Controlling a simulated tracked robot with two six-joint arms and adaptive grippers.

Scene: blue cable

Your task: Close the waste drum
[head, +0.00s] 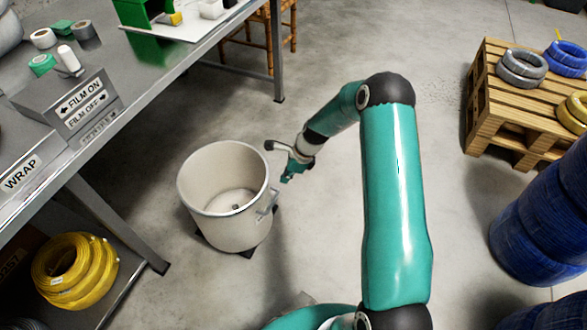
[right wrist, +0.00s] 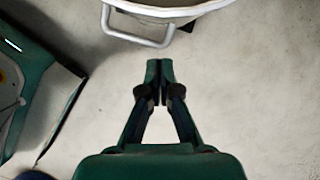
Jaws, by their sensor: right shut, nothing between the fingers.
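The waste drum (head: 222,232) is a cream, round, open-topped drum standing upright on the floor beside the bench. Its inside shows, with a small dark spot on the bottom. A handle (head: 268,203) sticks out from its right side. I see no lid in either view. My right gripper (head: 287,179) is shut and empty, just right of the drum and apart from it. In the right wrist view the shut fingertips (right wrist: 160,66) point toward the drum's handle (right wrist: 138,40), with a gap between. The drum's rim (right wrist: 175,10) is cut off at the top. My left gripper is out of view.
A grey metal bench (head: 150,85) runs along the left, with a labelled control box and tape rolls on it. Yellow cable coils (head: 75,270) lie on its lower shelf. A wooden pallet (head: 485,95) with coils and blue cable reels (head: 540,225) stand right. Floor behind the drum is clear.

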